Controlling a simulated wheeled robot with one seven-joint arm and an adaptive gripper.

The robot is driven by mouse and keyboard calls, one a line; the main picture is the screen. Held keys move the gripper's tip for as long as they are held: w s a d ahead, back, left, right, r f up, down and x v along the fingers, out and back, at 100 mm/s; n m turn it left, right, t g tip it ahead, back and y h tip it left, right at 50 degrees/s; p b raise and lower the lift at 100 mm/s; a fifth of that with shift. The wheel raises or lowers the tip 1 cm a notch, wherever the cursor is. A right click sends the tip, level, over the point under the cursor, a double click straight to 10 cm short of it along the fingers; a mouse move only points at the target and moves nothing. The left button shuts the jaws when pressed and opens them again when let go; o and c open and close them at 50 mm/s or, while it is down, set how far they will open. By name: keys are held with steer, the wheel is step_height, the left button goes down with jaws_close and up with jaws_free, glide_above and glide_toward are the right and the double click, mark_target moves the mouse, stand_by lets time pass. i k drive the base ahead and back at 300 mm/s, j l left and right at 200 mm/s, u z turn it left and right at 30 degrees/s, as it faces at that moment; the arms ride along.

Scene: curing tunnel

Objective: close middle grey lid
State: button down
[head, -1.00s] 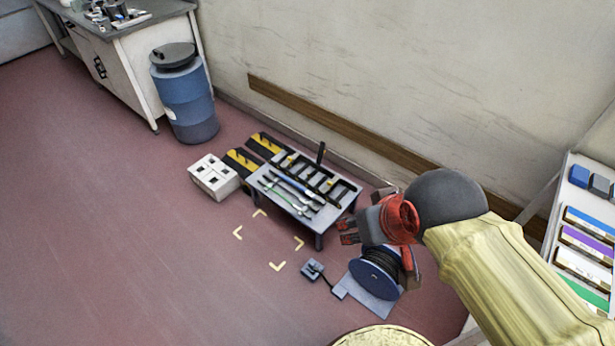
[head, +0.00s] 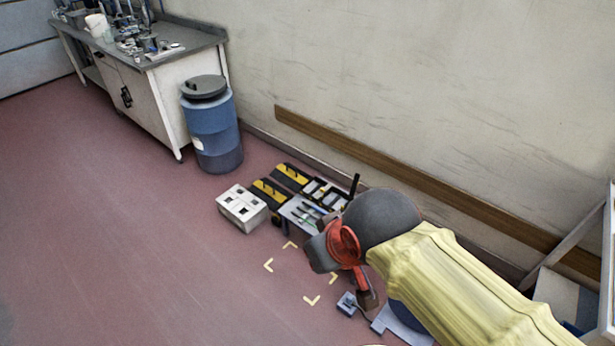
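I cannot single out the middle grey lid with certainty. A low table (head: 290,214) holds tools and an open black compartment tray (head: 322,192), with an upright dark piece (head: 355,185) at its back right corner. Two black-and-yellow cases (head: 270,190) lie beside it. My arm hides the table's right part. My gripper (head: 340,275) is in front of the table's right side, seen from behind. Its fingertips are not clear, so I cannot tell whether it is open or holds anything.
A blue barrel (head: 213,135) with a dark grey lid (head: 205,87) stands by a cluttered workbench (head: 150,95). A white block with square holes (head: 242,208) sits left of the table. Yellow floor marks (head: 311,300) and a small blue-grey box (head: 347,303) lie in front. Left floor is clear.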

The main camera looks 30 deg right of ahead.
mark_target(355, 183)
steer(key=i+j+u, duration=0.15)
steer(key=i, duration=0.2)
steer(key=i+j+u, duration=0.3)
steer(key=i, duration=0.4)
steer(key=i+z, duration=0.25)
steer(key=z, duration=0.15)
steer(key=i+z, duration=0.5)
steer(key=z, duration=0.25)
steer(key=i+j+z, duration=0.1)
steer(key=z, duration=0.25)
steer(key=i+l+z, duration=0.15)
steer(key=i+z, duration=0.5)
steer(key=z, duration=0.15)
steer(key=i+z, duration=0.4)
steer(key=k+j, duration=0.05)
